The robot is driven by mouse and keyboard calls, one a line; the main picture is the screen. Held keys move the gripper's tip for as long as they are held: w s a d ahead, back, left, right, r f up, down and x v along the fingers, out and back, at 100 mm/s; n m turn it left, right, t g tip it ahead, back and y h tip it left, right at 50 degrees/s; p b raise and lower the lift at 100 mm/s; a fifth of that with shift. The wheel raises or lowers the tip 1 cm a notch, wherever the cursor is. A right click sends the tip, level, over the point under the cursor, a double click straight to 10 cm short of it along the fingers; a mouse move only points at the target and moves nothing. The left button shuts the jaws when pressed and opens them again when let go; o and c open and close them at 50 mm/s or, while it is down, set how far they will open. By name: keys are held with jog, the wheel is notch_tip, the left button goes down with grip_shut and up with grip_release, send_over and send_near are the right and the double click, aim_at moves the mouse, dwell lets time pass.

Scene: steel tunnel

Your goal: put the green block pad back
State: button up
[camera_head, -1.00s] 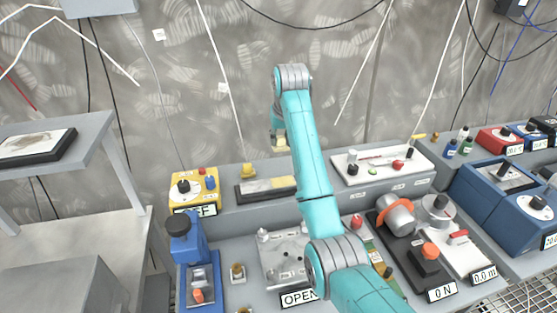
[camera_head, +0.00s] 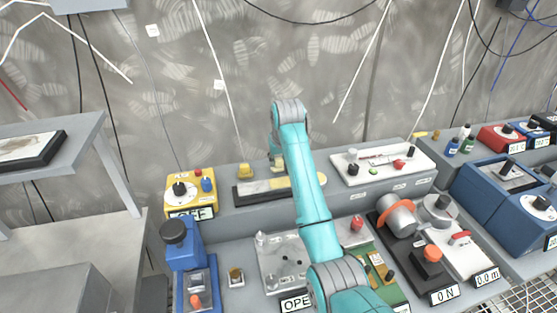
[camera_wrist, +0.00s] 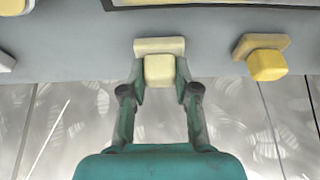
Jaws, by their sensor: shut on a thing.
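My gripper (camera_wrist: 159,92) is shut on a cream-coloured block pad (camera_wrist: 159,69), a small block with a wider flat plate; no green shows on it. In the head view my gripper (camera_head: 277,163) is low at the rear ledge, right of a yellow block pad (camera_head: 245,171), and my arm hides part of it. The yellow one also shows in the wrist view (camera_wrist: 267,65), standing apart to the right of the held one. The held pad is over or on the grey ledge; I cannot tell whether it touches.
A dark-framed tray (camera_head: 243,192) with a pale and yellow strip lies just in front of my gripper. A yellow switch box (camera_head: 190,188) stands left, a white panel (camera_head: 345,178) right. The patterned wall (camera_head: 180,90) is close behind the ledge (camera_head: 222,200).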

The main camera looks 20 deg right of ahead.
jog(key=shift+f, duration=0.15)
jog(key=o, duration=1)
